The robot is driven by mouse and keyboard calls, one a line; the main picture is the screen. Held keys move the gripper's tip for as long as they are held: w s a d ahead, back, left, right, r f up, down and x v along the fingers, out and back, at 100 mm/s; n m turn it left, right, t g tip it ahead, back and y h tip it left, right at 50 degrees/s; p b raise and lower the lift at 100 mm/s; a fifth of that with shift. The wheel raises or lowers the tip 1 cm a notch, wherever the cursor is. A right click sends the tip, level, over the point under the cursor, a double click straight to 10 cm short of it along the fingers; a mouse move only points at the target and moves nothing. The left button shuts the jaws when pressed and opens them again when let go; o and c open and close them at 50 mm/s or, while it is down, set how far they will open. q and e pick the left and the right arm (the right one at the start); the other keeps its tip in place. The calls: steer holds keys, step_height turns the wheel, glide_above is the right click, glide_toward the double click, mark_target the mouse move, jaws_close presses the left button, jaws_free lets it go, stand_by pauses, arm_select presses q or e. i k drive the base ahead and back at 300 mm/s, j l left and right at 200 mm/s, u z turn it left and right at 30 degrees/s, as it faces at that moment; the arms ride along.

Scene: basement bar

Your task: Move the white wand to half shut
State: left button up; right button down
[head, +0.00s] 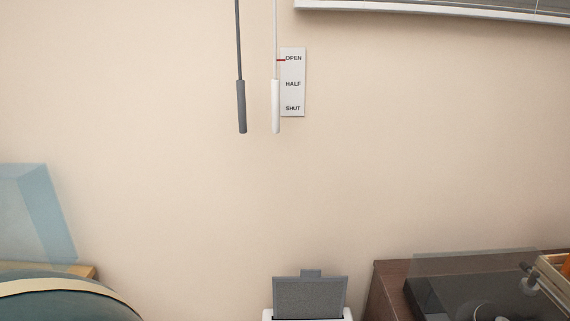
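The white wand (276,106) hangs upright on a thin white cord against the beige wall in the head view. A white label plate (293,82) just right of it reads OPEN, HALF and SHUT from top to bottom. A small red mark (281,60) on the white cord sits level with OPEN. A dark grey wand (241,106) hangs to the left on its own dark cord. Neither of my grippers shows in this view.
A white-edged blind (430,10) is at the top right. Below are a grey-topped device (310,297), a brown cabinet (390,275) with a turntable under a clear lid (470,262), and a teal rounded object (60,305). The wall around the wands is clear.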

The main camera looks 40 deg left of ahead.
mark_target(276, 87)
steer(key=u, duration=1.25)
